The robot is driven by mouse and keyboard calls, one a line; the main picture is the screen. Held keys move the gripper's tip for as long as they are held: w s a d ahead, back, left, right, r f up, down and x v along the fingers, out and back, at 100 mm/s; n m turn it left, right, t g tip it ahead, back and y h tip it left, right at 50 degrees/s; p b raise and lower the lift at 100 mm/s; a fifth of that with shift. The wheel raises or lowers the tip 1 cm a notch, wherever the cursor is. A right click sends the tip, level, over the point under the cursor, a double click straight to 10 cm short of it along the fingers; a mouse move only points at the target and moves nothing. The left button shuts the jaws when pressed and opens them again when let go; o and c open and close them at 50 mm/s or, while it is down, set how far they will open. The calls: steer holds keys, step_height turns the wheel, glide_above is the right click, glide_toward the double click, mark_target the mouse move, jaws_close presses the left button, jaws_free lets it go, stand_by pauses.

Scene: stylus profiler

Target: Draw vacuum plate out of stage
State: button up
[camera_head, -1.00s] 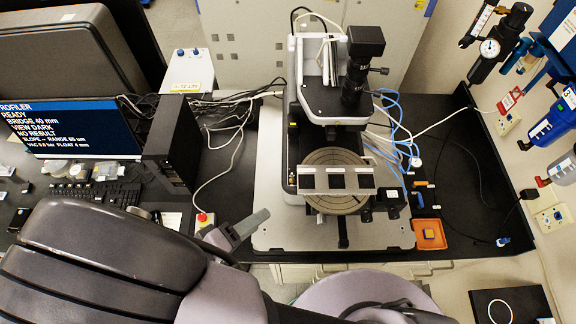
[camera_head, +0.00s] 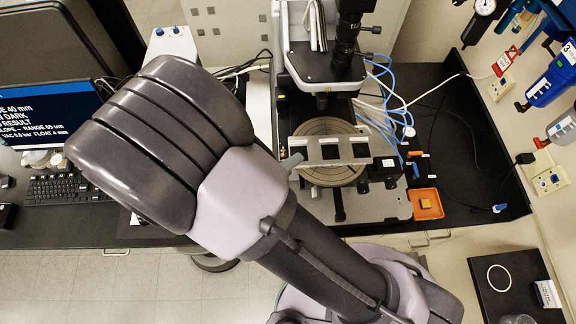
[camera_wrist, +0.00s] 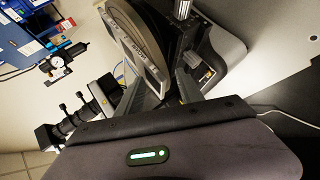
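In the head view my arm hides most of the gripper; a grey fingertip shows by the plate's left end.
The profiler's column and camera (camera_head: 349,40) stand just behind the plate. Blue tubes (camera_head: 385,100) run at its right. An orange tray (camera_head: 425,203) lies right of the stage. A monitor (camera_head: 45,108) and keyboard (camera_head: 62,189) are at left. Floor is open in front of the bench.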

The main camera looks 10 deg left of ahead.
jaws_close()
stand_by(1.2)
stand_by(0.3)
stand_by(1.3)
